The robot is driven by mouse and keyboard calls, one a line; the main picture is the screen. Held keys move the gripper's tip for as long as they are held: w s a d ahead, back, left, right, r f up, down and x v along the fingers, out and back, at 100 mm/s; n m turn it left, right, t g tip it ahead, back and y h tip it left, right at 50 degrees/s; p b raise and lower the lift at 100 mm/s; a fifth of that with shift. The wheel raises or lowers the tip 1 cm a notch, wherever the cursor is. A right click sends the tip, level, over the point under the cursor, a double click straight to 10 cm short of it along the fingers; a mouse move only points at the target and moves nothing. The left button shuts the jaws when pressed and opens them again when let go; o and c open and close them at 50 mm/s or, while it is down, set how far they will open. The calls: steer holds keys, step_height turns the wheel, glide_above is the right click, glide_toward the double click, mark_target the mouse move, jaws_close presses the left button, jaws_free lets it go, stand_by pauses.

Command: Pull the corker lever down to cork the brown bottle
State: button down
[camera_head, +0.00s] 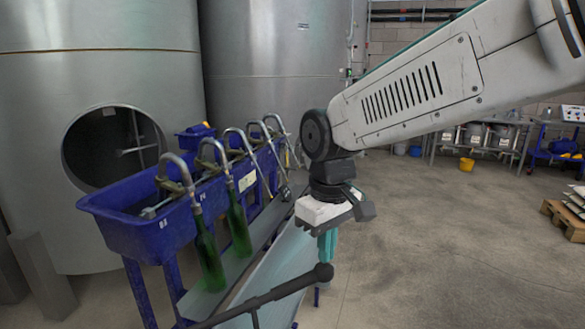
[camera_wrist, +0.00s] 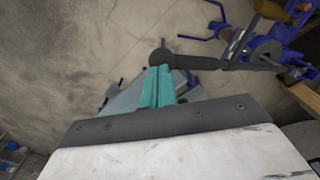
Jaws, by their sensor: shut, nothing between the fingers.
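The corker lever (camera_head: 270,296) is a dark bar with a round knob at its end, running from the bottom edge up to the right in the head view. In the wrist view the lever (camera_wrist: 205,62) runs from its knob to the corker's metal body (camera_wrist: 266,50) at the right. I cannot make out the brown bottle in either view.
A blue filler trough (camera_head: 135,232) with several curved spouts stands at left; green bottles (camera_head: 208,262) hang under the spouts. Steel tanks (camera_head: 100,70) stand behind. Open concrete floor (camera_head: 440,250) lies at right, with a pallet (camera_head: 562,215) at its edge.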

mark_target(330, 266)
steer(key=shift+d+f, duration=0.3)
steer(key=shift+f, duration=0.65)
steer(key=shift+f, duration=0.1)
steer(key=shift+d+f, duration=0.15)
steer(key=shift+f, duration=1.1)
steer(key=shift+f, duration=0.1)
steer(key=shift+w+d+f, duration=0.1)
steer(key=shift+d+f, duration=0.05)
steer(key=shift+f, duration=0.45)
steer(key=shift+w+d+f, duration=0.1)
steer(key=shift+d+f, duration=0.05)
steer(key=shift+f, duration=0.45)
steer(key=shift+f, duration=0.15)
